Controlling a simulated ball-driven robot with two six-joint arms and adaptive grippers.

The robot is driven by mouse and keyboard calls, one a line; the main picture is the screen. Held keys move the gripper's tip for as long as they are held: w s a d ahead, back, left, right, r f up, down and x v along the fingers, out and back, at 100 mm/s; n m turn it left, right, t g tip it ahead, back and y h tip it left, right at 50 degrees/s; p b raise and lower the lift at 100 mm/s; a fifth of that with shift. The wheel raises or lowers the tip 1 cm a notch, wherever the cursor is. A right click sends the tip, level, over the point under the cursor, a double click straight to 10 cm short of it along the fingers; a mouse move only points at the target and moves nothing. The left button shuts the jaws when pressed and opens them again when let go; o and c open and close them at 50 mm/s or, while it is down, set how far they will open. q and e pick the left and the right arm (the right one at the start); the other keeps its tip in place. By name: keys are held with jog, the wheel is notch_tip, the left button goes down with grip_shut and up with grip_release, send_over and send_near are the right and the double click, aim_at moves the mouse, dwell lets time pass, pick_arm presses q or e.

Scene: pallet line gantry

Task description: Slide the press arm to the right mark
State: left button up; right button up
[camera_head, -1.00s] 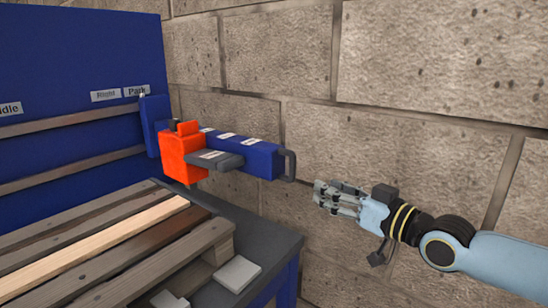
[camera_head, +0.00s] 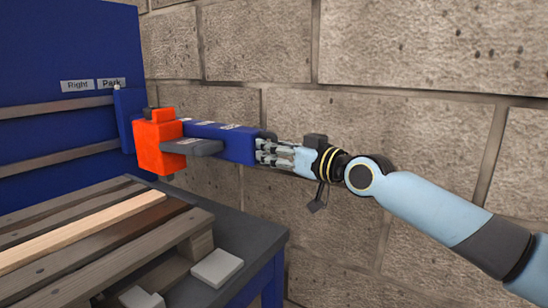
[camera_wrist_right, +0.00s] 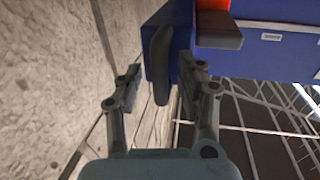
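The press arm (camera_head: 236,145) is a blue beam with an orange head (camera_head: 157,143) and a grey bar on its side. It stands out from a blue upright panel, near the "Park" label (camera_head: 111,83). The "Right" label (camera_head: 77,86) is just left of that. My right gripper (camera_head: 268,153) is at the free end of the beam and covers the handle in the head view. In the right wrist view the dark handle (camera_wrist_right: 160,62) lies between the two open fingers, with a gap on both sides. My left gripper is not in view.
A wooden pallet (camera_head: 80,228) lies on a dark grey table (camera_head: 240,235) below the press arm. Light grey blocks (camera_head: 217,268) sit at its near side. A stone block wall (camera_head: 400,60) stands close behind and right of my right arm.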

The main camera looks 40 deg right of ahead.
grip_shut()
jog(key=shift+r, duration=0.1)
jog(key=shift+w+a, duration=0.1)
dwell(0.4)
